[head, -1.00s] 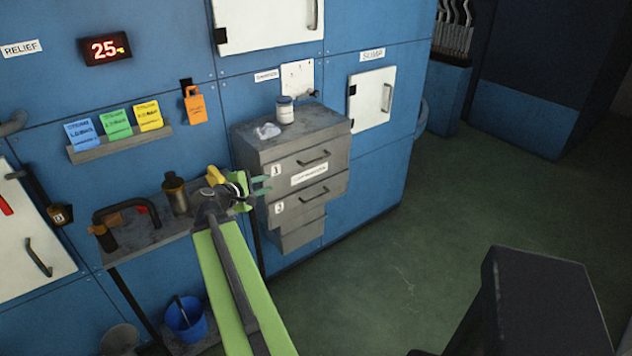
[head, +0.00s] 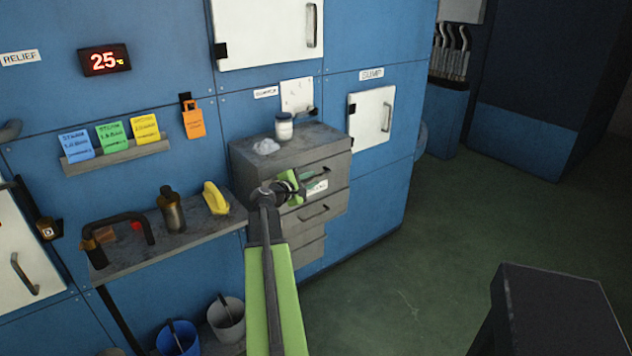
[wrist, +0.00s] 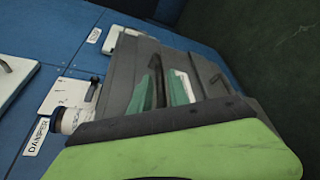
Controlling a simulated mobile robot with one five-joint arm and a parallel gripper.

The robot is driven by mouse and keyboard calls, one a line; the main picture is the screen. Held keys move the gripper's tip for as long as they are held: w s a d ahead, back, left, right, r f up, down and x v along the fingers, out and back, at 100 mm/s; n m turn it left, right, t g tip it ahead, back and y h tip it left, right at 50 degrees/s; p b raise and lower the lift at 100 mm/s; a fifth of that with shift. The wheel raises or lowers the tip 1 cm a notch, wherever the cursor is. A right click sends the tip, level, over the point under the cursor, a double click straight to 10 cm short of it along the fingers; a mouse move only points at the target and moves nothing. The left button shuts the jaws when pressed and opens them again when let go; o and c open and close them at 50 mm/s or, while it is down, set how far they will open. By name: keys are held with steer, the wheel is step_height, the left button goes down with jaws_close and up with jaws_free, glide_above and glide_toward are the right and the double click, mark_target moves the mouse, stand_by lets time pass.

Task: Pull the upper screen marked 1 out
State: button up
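The grey cabinet (head: 290,152) has two stacked screens with dark bar handles. The upper screen's handle (head: 319,172) shows in the head view; my arm hides its number mark. My gripper (head: 312,182) is in front of the upper screen, close to this handle. In the wrist view its two teal fingers (wrist: 165,90) stand apart, with the dark upper handle (wrist: 157,78) appearing between them. I cannot tell whether they touch it. The lower screen's handle (head: 313,214) is below, and also shows in the wrist view (wrist: 219,82). The upper screen looks pushed in.
On the left, a shelf (head: 190,240) holds a brown bottle (head: 171,210) and a yellow object (head: 215,198). Open green floor (head: 420,260) lies to the right.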

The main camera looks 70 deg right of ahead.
mark_target(313, 179)
steer(key=x, duration=0.3)
steer(key=shift+d+f, duration=0.1)
jaws_close()
stand_by(1.3)
